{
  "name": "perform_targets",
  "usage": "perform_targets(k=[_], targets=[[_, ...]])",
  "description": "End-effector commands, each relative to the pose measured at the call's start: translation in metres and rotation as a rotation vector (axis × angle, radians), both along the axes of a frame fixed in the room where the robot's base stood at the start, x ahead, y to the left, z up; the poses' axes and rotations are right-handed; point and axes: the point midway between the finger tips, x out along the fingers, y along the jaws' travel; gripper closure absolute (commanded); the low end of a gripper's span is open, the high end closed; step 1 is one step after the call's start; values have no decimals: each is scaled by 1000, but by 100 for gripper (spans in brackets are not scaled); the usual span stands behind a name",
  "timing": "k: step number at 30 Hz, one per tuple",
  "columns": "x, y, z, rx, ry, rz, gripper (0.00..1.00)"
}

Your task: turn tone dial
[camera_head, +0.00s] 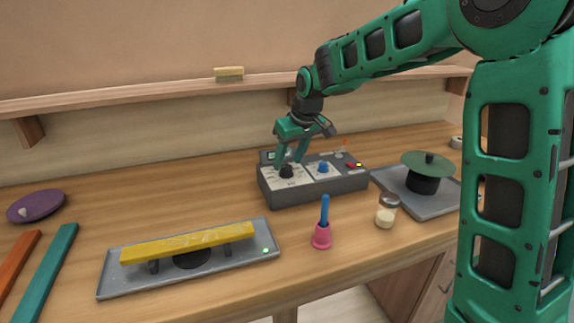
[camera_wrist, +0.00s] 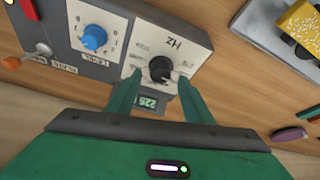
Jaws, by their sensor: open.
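The tone dial is a black knob (camera_head: 286,172) on a pale panel of the grey control box (camera_head: 320,187). In the wrist view the dial (camera_wrist: 160,69) sits beside the letters HZ. My gripper (camera_head: 289,161) is over the dial, pointing down. In the wrist view the two green fingers of my gripper (camera_wrist: 159,76) are apart, one on each side of the dial. I cannot tell whether they touch it. A small display (camera_wrist: 149,103) on the box seems to read 225.
A blue level knob (camera_wrist: 94,37) and a red switch (camera_head: 356,165) are on the same box. A pink bell with a blue handle (camera_head: 321,235) and a jar (camera_head: 386,211) stand in front. A yellow bar (camera_head: 188,243) on a tray is at front left.

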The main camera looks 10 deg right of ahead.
Motion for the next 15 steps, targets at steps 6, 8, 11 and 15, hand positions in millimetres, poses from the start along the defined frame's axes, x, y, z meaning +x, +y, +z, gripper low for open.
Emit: perform_targets(k=[6, 8, 11, 15], targets=[[7, 3, -19, 0, 1, -1, 53], [8, 3, -21, 0, 1, -1, 53], [8, 3, -22, 0, 1, -1, 53], [8, 3, -22, 0, 0, -1, 53]])
